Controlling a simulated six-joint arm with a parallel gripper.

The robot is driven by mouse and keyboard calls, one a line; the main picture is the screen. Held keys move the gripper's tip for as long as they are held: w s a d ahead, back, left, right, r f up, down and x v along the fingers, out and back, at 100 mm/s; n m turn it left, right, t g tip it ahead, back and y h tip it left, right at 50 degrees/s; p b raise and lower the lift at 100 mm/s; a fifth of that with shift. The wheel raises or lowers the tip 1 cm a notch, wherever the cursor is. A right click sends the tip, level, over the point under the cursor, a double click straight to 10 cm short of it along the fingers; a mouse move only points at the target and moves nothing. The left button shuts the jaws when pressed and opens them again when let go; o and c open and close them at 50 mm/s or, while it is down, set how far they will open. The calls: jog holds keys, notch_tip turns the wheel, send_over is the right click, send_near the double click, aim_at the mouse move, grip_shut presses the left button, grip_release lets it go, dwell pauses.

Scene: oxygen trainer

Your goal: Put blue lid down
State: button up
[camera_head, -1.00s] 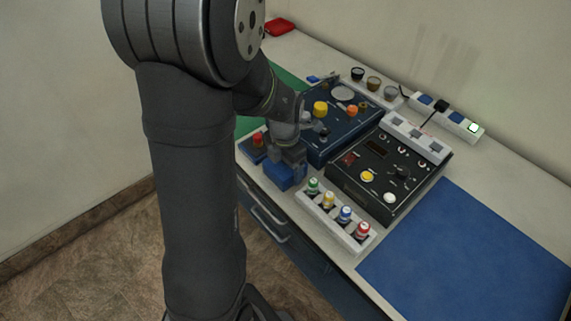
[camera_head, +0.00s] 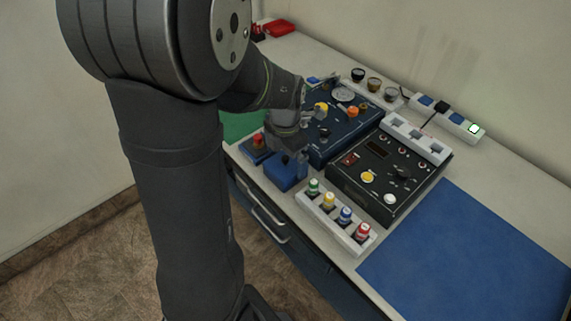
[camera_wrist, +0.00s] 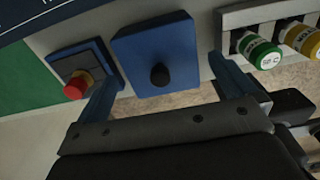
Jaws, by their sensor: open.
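The blue lid (camera_wrist: 180,43) is a square blue plate with a black knob in its middle. In the head view the blue lid (camera_head: 281,169) is the top of a box-like blue shape near the table's front edge; I cannot tell lid from any box below it. My gripper (camera_wrist: 163,88) is open, its fingers apart on either side of the knob in the picture, with nothing held. In the head view my gripper (camera_head: 290,152) is just above and behind the lid, and partly hides it.
A red button on a small blue base (camera_wrist: 87,68) is left of the lid. A white rack (camera_head: 328,219) with several coloured-cap bottles is to the right. Dark control panels (camera_head: 345,135) stand behind. A blue mat (camera_head: 470,260) at the right is bare.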

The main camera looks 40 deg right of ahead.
aim_at(286, 165)
notch_tip(286, 165, up, 8)
jog(key=shift+f, duration=0.1)
dwell(0.4)
notch_tip(286, 165, down, 12)
jog(key=shift+d, duration=0.1)
jog(key=shift+r, duration=1.7)
jog(key=shift+f, duration=0.1)
